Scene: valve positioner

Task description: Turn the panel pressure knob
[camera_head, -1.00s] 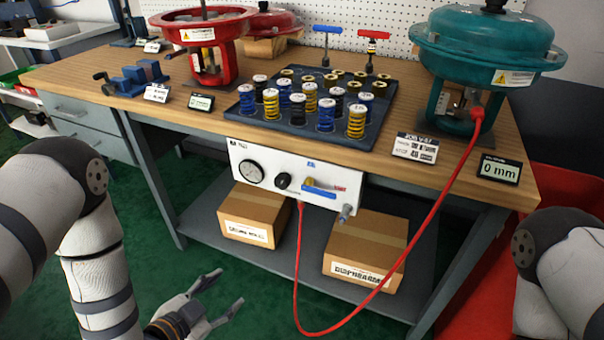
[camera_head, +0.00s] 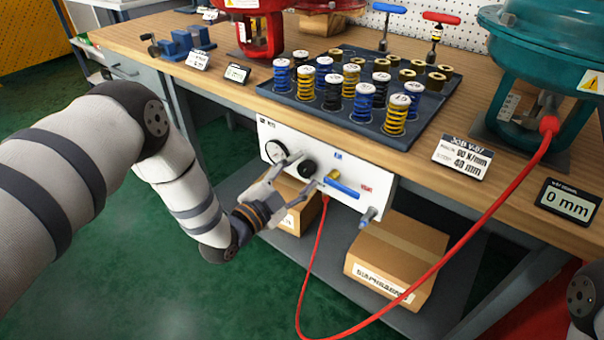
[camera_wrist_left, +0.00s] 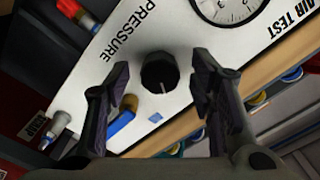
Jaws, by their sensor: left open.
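The black pressure knob (camera_head: 308,168) sits on the white panel (camera_head: 375,205) under the bench's front edge. In the left wrist view the knob (camera_wrist_left: 159,72) shows between the fingers, beside the word PRESSURE, with a pale pointer line on its face. My left gripper (camera_head: 299,168) is open in front of the panel, its fingers on either side of the knob. In the left wrist view my left gripper (camera_wrist_left: 163,85) has a gap between each finger and the knob. My right gripper is out of view.
A pressure gauge (camera_head: 276,152) is left of the knob. A blue lever (camera_head: 342,187) and a red hose (camera_head: 312,255) are close on its right. Cardboard boxes (camera_head: 395,262) stand on the shelf below. A tray of springs (camera_head: 320,106) rests on the bench above.

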